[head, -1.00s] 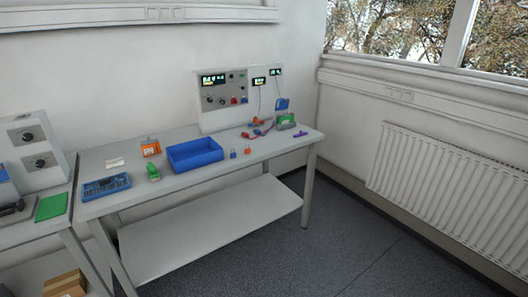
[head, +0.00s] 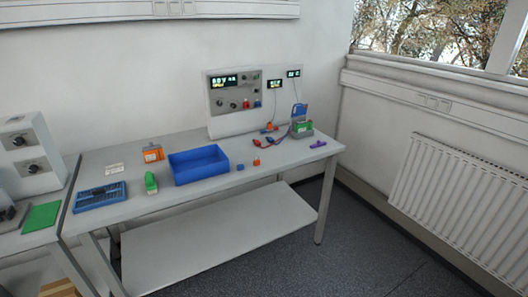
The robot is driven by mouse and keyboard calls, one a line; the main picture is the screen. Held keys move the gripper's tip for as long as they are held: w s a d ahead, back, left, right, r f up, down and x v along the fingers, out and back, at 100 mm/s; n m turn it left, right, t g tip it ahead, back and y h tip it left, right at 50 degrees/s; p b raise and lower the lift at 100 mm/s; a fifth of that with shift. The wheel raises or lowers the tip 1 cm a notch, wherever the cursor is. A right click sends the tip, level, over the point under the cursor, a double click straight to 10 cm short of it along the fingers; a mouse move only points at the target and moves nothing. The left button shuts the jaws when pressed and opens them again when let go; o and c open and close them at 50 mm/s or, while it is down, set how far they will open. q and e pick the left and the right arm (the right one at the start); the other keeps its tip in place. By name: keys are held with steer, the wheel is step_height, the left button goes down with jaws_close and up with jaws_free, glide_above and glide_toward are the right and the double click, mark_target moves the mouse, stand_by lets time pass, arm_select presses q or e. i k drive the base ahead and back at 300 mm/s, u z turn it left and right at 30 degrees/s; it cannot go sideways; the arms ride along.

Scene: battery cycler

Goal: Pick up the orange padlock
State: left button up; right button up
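A small orange padlock (head: 256,162) sits on the grey table (head: 288,156), near its front edge and right of the blue tray. A small blue padlock (head: 240,168) stands just left of it, apart from it. Both are small, so their shackles are hard to make out. Neither of my grippers shows in the head view.
A blue tray (head: 198,165) stands left of the padlocks. A cycler panel (head: 236,103), red cables (head: 264,143) and a green-and-grey battery (head: 302,128) are behind and right. A purple item (head: 318,145) lies at the right. Dark floor (head: 345,240) is open right of the table.

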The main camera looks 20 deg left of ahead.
mark_target(256, 163)
steer(key=i, duration=1.35)
steer(key=u, duration=2.2)
